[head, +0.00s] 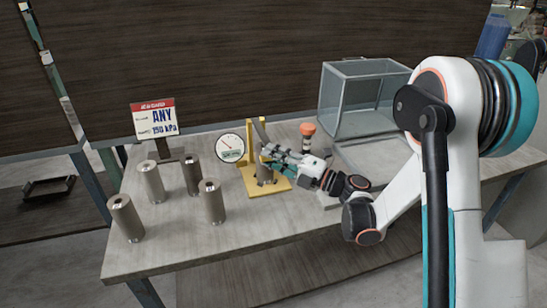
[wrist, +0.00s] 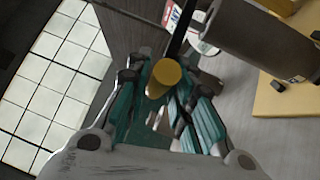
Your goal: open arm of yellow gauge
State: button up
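The yellow gauge has a yellow base (head: 249,187) and a round white dial (head: 230,148) at its left. Its upright and a grey lever arm (head: 262,131) rise at the back, the arm steeply raised. A grey metal cylinder (head: 264,173) stands on the base; it also shows large in the wrist view (wrist: 262,38). My gripper (head: 272,154) is beside the gauge, just above that cylinder. In the wrist view, a yellow cylindrical knob (wrist: 164,77) lies between my gripper's fingertips (wrist: 166,85). I cannot tell whether the fingers touch it.
Several grey cylinders (head: 152,181) stand on the table (head: 180,255) left of the gauge. A sign (head: 154,118) reads "ANY" and "190 kPa". An orange-topped object (head: 307,131) and a clear box (head: 365,97) stand behind my gripper. The table's front is clear.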

grip_shut()
jog(key=shift+r+p, duration=0.4)
jog(key=shift+r, duration=0.05)
jog(key=w+r+m+g+h+p, duration=0.2)
jog(key=w+r+m+h+p, duration=0.15)
jog(key=r+p, duration=0.8)
jog(key=w+a+r+m+g+h+p, duration=0.3)
jog(key=w+r+p, duration=0.4)
jog(key=w, duration=0.3)
jog(key=shift+w+a+r+m+g, duration=0.25)
jog(key=shift+a+r+m+g, duration=0.3)
jog(key=shift+r, duration=0.2)
